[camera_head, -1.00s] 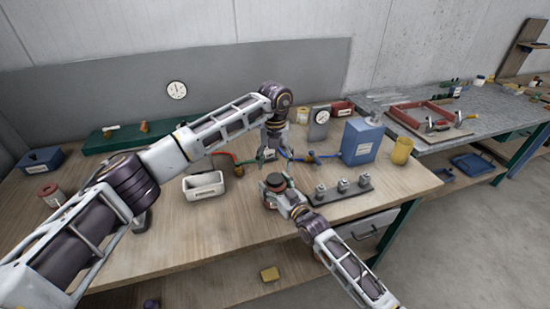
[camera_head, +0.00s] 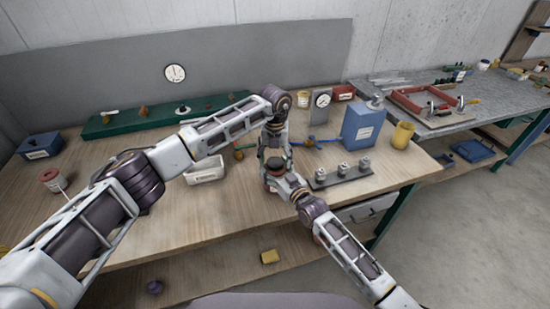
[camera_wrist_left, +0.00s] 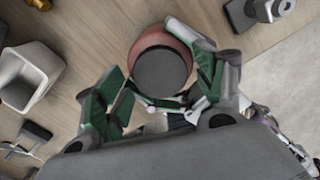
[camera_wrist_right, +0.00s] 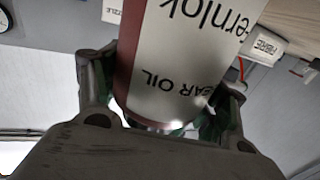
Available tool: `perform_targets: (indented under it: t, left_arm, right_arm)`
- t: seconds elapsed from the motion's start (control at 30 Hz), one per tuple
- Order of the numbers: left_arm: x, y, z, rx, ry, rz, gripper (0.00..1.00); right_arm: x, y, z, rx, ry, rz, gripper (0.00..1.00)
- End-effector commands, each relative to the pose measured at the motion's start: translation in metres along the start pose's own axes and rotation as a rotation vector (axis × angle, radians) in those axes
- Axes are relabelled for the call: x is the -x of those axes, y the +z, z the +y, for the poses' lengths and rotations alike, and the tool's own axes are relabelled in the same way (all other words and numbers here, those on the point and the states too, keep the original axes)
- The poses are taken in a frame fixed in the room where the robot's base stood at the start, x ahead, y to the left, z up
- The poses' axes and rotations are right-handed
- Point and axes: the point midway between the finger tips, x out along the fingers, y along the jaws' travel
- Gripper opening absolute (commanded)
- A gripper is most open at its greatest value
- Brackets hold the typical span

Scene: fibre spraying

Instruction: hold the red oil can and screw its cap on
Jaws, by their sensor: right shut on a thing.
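The red oil can (camera_head: 278,165) stands upright in my right gripper above the front of the table, its dark round top facing up. The right wrist view shows its red and white labelled side (camera_wrist_right: 185,60) between the fingers of my right gripper (camera_wrist_right: 165,108), shut on it. My left gripper (camera_head: 273,150) points down just over the can. In the left wrist view its green-padded fingers (camera_wrist_left: 153,92) stand open on either side of the dark disc (camera_wrist_left: 159,70). The left finger is apart from it; the right finger overlaps its edge. I cannot tell whether the disc is the cap.
A dark rack with several metal pieces (camera_head: 343,174) lies right of the can. A white bin (camera_head: 206,170) is to the left. A blue can (camera_head: 362,127) and a yellow cup (camera_head: 402,135) stand at the right. The table front is mostly clear.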

Motion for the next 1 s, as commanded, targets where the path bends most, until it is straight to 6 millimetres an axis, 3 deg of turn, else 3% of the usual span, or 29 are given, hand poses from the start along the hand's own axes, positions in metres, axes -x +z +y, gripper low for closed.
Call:
perform_targets:
  t: [0.03,0.33,0.37,0.5,1.0]
  left_arm:
    - [0.0001,-0.0001,-0.0001,0.000,0.000,0.000,0.62]
    - [0.0001,-0.0001,0.0000,0.000,0.000,0.000,0.24]
    - [0.0001,-0.0001,0.0000,0.000,0.000,0.000,0.52]
    - [0.0001,-0.0001,0.0001,0.000,0.000,0.000,0.70]
    - [0.0073,0.0003,0.0002,0.000,0.000,-0.001,0.73]
  right_arm:
    - [0.0000,-0.0002,0.0001,0.000,0.000,0.000,0.05]
    - [0.0000,-0.0002,0.0001,0.000,0.000,0.000,0.05]
    - [0.0000,-0.0002,0.0001,0.000,0.000,0.000,0.05]
    - [0.0000,-0.0002,0.0002,0.000,0.000,0.000,0.05]
    - [0.0000,-0.0001,0.0001,0.000,0.000,0.000,0.05]
